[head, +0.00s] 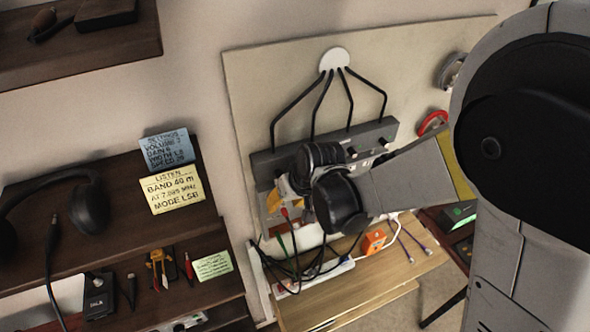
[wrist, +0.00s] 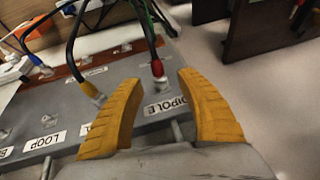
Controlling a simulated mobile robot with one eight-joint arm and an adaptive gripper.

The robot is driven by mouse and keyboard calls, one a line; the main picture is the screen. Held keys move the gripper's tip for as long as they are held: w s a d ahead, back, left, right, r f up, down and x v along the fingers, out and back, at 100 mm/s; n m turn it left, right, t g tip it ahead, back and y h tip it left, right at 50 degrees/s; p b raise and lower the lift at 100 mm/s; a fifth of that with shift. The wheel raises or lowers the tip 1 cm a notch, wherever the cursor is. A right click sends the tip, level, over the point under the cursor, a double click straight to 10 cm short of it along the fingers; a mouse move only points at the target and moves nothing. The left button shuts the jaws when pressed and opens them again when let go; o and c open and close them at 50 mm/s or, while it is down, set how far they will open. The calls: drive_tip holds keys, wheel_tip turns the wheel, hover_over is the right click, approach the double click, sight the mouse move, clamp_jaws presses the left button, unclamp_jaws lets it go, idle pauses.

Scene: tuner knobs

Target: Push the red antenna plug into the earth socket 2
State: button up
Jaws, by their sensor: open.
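The red antenna plug (wrist: 157,69) shows in the wrist view on a dark cable, at the grey panel (wrist: 60,110) beside the DIPOLE label. It lies beyond and between my gripper's two yellow fingers. My gripper (wrist: 165,90) is open, with nothing between the fingers. In the head view a red plug (head: 284,212) shows just below my gripper, whose fingers are mostly hidden by my wrist. A yellow plug (wrist: 78,74) on a dark cable stands near the LOOP label. I cannot make out which socket is earth socket 2.
Several dark cables run from a white disc (head: 334,60) to a grey bar (head: 266,163) on the board. A wooden bench (head: 370,285) below carries a power strip (head: 315,274), tangled cables and an orange item (head: 373,241). Shelves with headphones (head: 88,208) stand left.

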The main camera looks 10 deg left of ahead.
drive_tip(key=shift+x, duration=0.85)
clamp_jaws()
drive_tip(key=shift+s, duration=0.15)
drive_tip(key=shift+s+d+b, duration=0.3)
drive_tip(key=shift+s+d, duration=0.25)
drive_tip(key=shift+s, duration=0.3)
drive_tip(key=shift+s+d+b, duration=0.25)
drive_tip(key=shift+s+d, duration=0.3)
drive_tip(key=shift+s, duration=0.25)
